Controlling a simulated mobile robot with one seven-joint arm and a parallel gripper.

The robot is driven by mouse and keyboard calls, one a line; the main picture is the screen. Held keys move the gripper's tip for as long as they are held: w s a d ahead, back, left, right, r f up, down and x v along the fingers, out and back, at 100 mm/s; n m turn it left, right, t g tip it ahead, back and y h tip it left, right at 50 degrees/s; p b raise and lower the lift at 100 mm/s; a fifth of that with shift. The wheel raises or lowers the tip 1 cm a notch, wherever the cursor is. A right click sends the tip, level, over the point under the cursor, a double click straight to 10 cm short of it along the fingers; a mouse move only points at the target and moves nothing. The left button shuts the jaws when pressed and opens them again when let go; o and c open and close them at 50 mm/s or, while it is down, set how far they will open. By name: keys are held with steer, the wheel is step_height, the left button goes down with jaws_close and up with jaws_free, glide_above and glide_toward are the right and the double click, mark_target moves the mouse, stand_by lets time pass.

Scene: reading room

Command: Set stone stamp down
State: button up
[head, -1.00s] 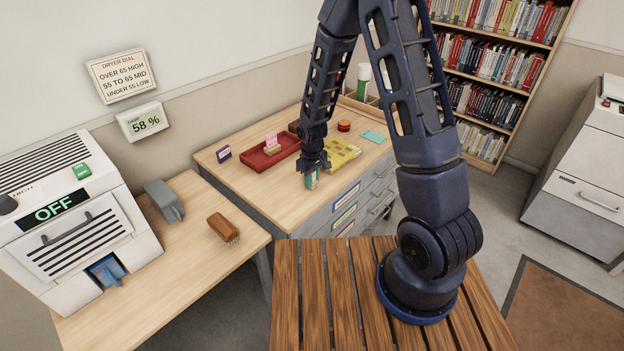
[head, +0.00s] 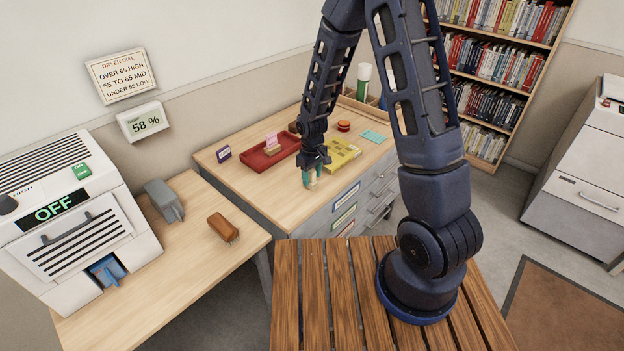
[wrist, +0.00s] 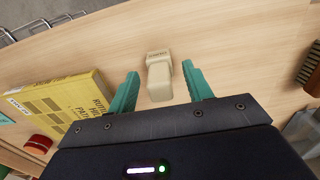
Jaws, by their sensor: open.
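The stone stamp (wrist: 159,78) is a pale cream block with a wider end that bears small lettering. In the wrist view it is between the two green fingers of my gripper (wrist: 160,88), with a gap to each finger. In the head view the stamp (head: 313,184) shows at the tips of my gripper (head: 312,172), at the front edge of the wooden cabinet top (head: 246,182). It appears to rest on the wood. My gripper is open around it.
A yellow book (head: 345,153) lies close to the right of my gripper. A red tray (head: 262,158) with a pink card is behind left. A red round tin (head: 344,126) and a teal card (head: 373,136) lie farther back. A brush (head: 223,227) lies on the left table.

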mark_target(312, 171)
step_height(312, 171, up, 10)
steer(key=shift+r, duration=0.1)
steer(key=shift+d+r, duration=0.2)
steer(key=shift+r, duration=0.1)
steer(key=s+d+r+m+t, duration=0.1)
steer(key=d+r+m, duration=0.1)
steer(key=d+r, duration=0.65)
steer(key=s+d+r+m+t, duration=0.3)
steer(key=s+d+r+m, duration=0.4)
steer(key=s+d+r, duration=0.8)
steer(key=s+r, duration=0.2)
steer(key=s, duration=0.1)
steer(key=shift+s+t, duration=0.15)
steer(key=shift+t, duration=0.15)
